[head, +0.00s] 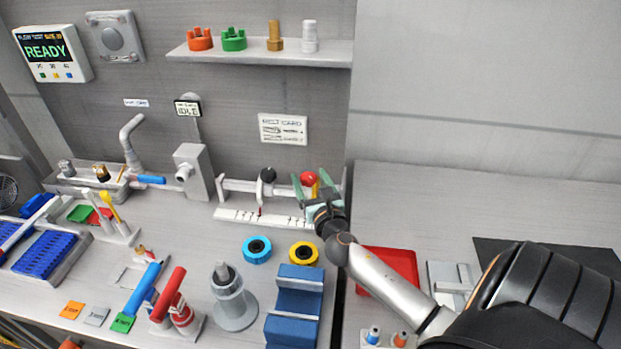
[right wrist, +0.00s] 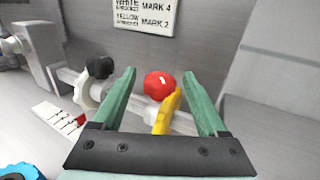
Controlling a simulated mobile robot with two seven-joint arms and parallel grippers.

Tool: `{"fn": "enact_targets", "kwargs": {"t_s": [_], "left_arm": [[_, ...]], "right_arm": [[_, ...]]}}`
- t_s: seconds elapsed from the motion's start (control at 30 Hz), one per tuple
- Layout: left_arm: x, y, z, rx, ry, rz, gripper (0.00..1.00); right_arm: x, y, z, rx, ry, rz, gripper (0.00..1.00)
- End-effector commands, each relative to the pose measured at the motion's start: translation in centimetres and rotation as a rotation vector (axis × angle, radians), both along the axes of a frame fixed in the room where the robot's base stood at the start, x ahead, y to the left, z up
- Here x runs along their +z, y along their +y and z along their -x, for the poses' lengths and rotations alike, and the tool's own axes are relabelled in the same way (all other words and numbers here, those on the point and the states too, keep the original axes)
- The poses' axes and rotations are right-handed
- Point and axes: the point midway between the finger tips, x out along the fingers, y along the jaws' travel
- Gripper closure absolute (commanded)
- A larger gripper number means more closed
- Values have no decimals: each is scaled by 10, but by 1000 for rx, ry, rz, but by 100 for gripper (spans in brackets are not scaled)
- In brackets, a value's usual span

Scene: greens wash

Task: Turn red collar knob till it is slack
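The red collar knob (head: 309,178) sits on the white rail fixture (head: 240,187) at the back of the bench. In the right wrist view the red knob (right wrist: 159,85) shows between and beyond the two green fingers. My right gripper (head: 312,184) is open around the line of the knob; whether either finger touches it I cannot tell. A yellow piece (right wrist: 167,112) stands just in front of the knob, between the fingers. A black knob (head: 267,175) is on the same rail to the left. My left gripper is not in view.
A marked scale strip (head: 240,216) lies in front of the rail. Blue (head: 257,250) and yellow (head: 304,254) rings lie nearer. A blue block (head: 295,305) and a red tray (head: 388,270) flank my right arm. A shelf (head: 265,58) hangs above.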

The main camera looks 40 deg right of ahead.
Motion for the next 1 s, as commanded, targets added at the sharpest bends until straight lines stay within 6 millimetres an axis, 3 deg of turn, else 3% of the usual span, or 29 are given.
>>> {"fn": "enact_targets", "kwargs": {"t_s": [0.43, 1.0], "left_arm": [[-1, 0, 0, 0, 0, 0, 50], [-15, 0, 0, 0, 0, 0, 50]], "right_arm": [[-1, 5, 10, 1, 1, 0, 20], [-2, 49, 101, -1, 2, -2, 20]]}}
